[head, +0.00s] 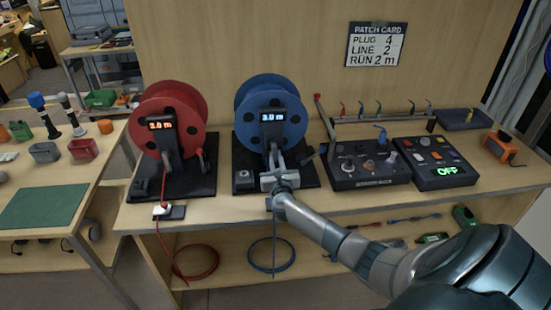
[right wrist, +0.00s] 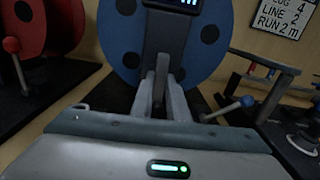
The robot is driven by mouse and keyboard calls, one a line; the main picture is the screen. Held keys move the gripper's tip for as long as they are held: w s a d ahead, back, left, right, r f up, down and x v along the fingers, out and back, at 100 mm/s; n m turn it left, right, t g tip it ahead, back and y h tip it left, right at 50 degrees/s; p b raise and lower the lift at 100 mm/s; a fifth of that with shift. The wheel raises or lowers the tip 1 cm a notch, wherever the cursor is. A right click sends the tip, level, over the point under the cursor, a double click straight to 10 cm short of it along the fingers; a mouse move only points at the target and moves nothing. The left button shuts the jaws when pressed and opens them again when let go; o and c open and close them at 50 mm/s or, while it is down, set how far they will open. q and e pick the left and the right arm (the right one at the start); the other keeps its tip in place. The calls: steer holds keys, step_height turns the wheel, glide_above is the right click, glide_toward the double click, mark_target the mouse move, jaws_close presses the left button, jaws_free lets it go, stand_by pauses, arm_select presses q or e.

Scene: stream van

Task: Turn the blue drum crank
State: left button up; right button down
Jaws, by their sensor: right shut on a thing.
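The blue drum (head: 270,105) stands upright on a dark base at the middle of the bench, with a lit display on its front post. It also fills the upper middle of the right wrist view (right wrist: 125,50). Its crank appears as a short rod with a bluish knob (right wrist: 246,102), to the right of my fingers and apart from them. My right gripper (head: 276,160) is in front of the drum, below the display. Its fingers (right wrist: 162,85) are closed around a thin dark upright part; I cannot tell exactly what it is. My left gripper is out of view.
The red drum (head: 170,105) with its red-knobbed crank stands to the left. Control panels (head: 365,170) stand to the right, with a thin bar behind them. Blue cable (head: 272,269) hangs to the lower shelf. A side table (head: 90,175) is at the left.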

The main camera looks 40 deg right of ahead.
steer(key=c, duration=1.7)
jaws_free()
steer(key=shift+f, duration=0.1)
steer(key=shift+s+a, duration=0.1)
steer(key=b+v, duration=0.2)
steer(key=v, duration=1.5)
steer(key=shift+s, duration=0.15)
